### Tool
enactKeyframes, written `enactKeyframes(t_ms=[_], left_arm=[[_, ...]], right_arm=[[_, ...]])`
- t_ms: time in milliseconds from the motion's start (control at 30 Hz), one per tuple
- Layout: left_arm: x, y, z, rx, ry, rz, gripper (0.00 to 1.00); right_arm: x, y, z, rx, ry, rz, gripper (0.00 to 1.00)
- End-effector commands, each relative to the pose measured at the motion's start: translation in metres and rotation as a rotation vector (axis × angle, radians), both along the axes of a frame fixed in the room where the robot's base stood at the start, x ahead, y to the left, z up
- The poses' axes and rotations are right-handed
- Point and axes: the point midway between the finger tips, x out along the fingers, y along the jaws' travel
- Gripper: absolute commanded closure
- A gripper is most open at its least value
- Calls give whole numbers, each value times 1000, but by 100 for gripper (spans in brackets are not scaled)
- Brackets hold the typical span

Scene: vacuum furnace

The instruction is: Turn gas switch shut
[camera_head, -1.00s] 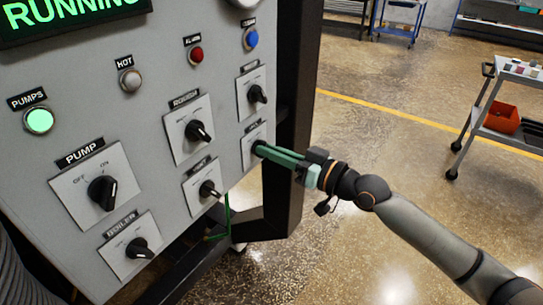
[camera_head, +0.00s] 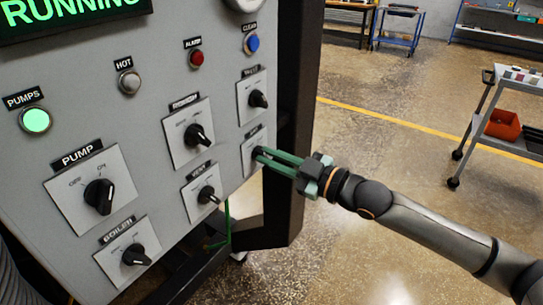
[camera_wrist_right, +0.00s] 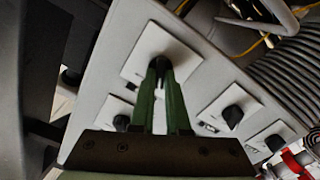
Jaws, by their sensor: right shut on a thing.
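A white switch plate (camera_head: 250,160) sits at the lower right of the grey control panel. Its label is too small to read, so I cannot confirm it is the gas switch. My right gripper (camera_head: 259,154) reaches it from the right, with green fingers shut on its black knob. The fingers hide most of the knob in the head view. In the right wrist view, the gripper (camera_wrist_right: 160,72) has its fingers on either side of the dark knob (camera_wrist_right: 155,66), at the middle of the white plate (camera_wrist_right: 138,48). My left gripper is not in view.
Other black knobs sit close by: one above (camera_head: 258,99), one at left (camera_head: 207,195), and the pump knob (camera_head: 100,195). The pumps lamp (camera_head: 36,120) glows green. A dark frame post (camera_head: 296,120) stands right of the panel. A grey cart (camera_head: 510,120) stands farther right, with open floor between.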

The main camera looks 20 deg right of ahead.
Motion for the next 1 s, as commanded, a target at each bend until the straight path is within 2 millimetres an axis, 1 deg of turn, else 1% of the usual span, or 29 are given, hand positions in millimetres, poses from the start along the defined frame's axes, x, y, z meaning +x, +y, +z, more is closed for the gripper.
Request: enactKeyframes(t_ms=[200, 600, 633, 800, 900, 1000], left_arm=[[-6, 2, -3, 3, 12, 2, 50], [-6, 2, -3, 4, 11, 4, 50], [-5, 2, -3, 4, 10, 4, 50], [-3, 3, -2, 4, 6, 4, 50], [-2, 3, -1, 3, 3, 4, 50], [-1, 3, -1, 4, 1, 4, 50]], right_arm=[[0, 0, 0, -33, -23, 0, 100], [0, 0, -1, -39, -28, 0, 100], [0, 0, -1, -39, -28, 0, 85], [0, 0, -1, -38, -28, 0, 66], [0, 0, -1, -37, -28, 0, 56], [0, 0, 0, -36, -27, 0, 56]])
